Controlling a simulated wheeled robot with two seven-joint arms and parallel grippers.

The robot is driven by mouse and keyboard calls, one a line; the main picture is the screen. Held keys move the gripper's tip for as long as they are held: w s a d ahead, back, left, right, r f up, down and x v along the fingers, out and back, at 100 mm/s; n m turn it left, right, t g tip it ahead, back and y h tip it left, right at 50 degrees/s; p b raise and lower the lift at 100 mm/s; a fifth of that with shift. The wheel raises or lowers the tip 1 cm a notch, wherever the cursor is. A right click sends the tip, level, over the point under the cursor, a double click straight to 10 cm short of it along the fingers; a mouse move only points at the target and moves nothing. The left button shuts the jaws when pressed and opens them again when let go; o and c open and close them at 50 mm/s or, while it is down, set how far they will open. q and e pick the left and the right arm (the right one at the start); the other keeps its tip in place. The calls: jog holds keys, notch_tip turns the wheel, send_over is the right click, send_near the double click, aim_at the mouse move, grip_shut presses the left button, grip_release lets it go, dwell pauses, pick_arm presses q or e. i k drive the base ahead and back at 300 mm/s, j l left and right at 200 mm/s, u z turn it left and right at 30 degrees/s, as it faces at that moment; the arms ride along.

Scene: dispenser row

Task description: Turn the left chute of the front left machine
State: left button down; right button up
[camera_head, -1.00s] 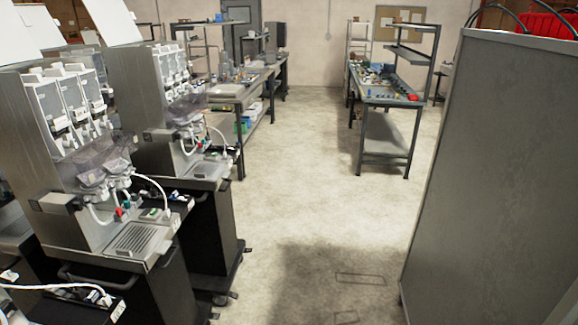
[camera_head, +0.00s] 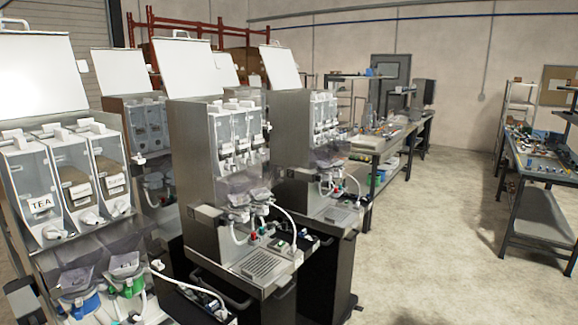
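The nearest machine (camera_head: 22,262) stands at the left edge of the head view, with its lid raised and its lower part cut off by the frame. It has three clear canisters side by side, and the left canister (camera_head: 28,180) is labelled TEA. A white chute (camera_head: 54,232) sits at the foot of that left canister. Two more white chutes, the middle one (camera_head: 89,217) and the right one (camera_head: 121,208), sit under the other canisters. Which way the left chute points is too small to tell. Neither of my grippers is in view.
A second dispenser machine (camera_head: 191,160) on a black cart stands right of the nearest one, with others behind. Workbenches (camera_head: 372,148) line the back, and another bench (camera_head: 541,212) stands at the right. The floor (camera_head: 430,235) between is clear.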

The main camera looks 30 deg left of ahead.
aim_at(49, 232)
jog(key=u, duration=2.35)
